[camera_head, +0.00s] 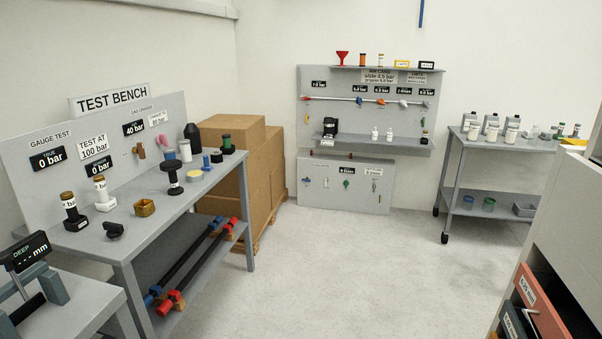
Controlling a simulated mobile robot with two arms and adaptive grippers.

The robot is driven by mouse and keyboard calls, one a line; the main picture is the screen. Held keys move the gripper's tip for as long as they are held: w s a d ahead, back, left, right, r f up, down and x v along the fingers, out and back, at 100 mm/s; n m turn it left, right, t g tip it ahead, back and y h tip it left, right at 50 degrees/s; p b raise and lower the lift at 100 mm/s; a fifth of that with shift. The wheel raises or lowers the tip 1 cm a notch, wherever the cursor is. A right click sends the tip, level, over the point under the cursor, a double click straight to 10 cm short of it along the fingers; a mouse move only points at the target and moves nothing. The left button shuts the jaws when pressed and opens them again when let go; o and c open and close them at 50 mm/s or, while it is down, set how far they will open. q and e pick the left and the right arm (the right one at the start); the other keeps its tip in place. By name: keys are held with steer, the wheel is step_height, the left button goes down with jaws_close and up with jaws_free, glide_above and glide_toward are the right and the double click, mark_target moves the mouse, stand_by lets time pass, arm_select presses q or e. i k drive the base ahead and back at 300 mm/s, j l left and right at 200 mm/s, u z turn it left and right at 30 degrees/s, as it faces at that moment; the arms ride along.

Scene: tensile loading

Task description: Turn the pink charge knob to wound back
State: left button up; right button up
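On the upright panel of the test bench (190,98) at the left, a small pinkish knob (162,139) sits below a small white label (157,118). It looks like the charge knob, but its turned position is too small to tell. A brown fitting (139,149) is just left of it, and a black display (133,128) reading 40 bar is above that fitting. Neither of my grippers shows in this view.
Bottles, dark cylinders and fittings crowd the bench top, including a black spool-like part (172,177). Cardboard boxes (235,150) stand behind the bench. A tool board (345,185) and grey side table (500,147) stand farther back. The central floor (340,265) is clear.

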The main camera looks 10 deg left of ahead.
mark_target(161, 139)
steer(key=i+u, duration=0.4)
steer(key=i+l+u, duration=0.15)
steer(key=i+u, duration=0.25)
steer(key=i, duration=0.15)
steer(key=i+l+u, duration=0.25)
steer(key=i+u, duration=0.2)
steer(key=i+l+z, duration=0.4)
steer(key=i, duration=0.45)
steer(key=l, duration=0.1)
